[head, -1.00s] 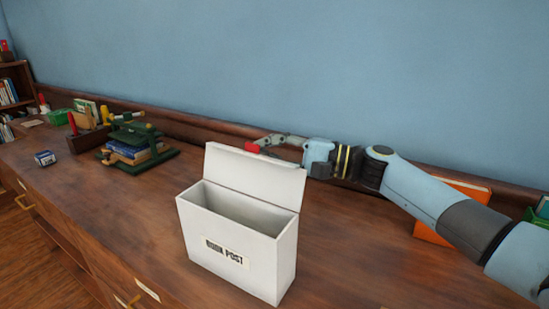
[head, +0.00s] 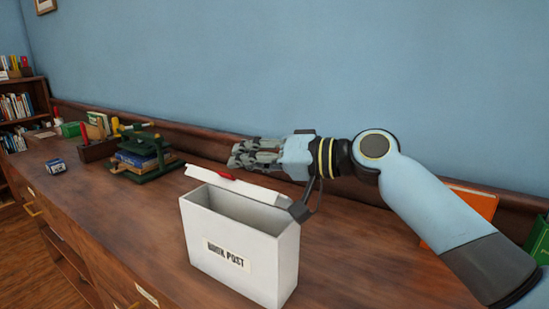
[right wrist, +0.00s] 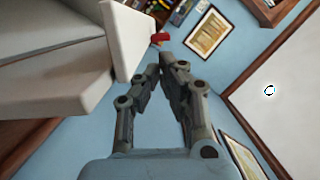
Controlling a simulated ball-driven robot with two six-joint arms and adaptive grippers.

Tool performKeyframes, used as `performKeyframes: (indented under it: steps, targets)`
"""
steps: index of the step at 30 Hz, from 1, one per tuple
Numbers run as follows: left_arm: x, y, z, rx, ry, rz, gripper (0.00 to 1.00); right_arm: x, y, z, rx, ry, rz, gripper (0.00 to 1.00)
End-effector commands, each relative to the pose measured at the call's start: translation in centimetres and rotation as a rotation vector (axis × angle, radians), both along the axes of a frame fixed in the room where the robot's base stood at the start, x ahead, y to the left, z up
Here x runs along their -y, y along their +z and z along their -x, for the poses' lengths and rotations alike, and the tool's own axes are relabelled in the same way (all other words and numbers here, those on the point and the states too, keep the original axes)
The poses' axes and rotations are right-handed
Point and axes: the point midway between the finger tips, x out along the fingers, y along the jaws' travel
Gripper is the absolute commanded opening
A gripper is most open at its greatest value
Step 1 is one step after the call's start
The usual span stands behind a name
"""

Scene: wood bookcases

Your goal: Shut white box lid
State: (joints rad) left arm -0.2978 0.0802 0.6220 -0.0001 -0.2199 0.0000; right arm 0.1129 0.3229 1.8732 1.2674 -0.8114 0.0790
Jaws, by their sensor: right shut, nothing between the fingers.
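The white box (head: 233,250) with a "BOOK POST" label stands upright on the wooden counter. A red tab (head: 227,175) sits on the lid. My right gripper (head: 242,154) is shut and empty, just above and behind the lid. In the right wrist view the fingertips (right wrist: 167,66) are close together beside the lid (right wrist: 128,42) and the red tab (right wrist: 160,38). I cannot tell whether they touch it. My left gripper is out of view.
An orange book (head: 472,203) leans on the wall behind my right arm. The counter left of the white box is clear.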

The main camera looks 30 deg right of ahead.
Motion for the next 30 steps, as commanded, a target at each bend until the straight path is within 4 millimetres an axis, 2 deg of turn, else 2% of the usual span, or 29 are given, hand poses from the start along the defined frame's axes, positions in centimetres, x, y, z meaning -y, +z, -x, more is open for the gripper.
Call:
performKeyframes:
  steps: [21,30]
  targets:
    - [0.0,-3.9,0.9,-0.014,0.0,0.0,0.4,-4.2,-4.0,2.5,0.332,0.0,0.565,0.0]
    - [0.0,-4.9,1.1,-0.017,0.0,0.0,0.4,-5.0,-5.5,2.9,0.408,0.0,0.697,0.0]
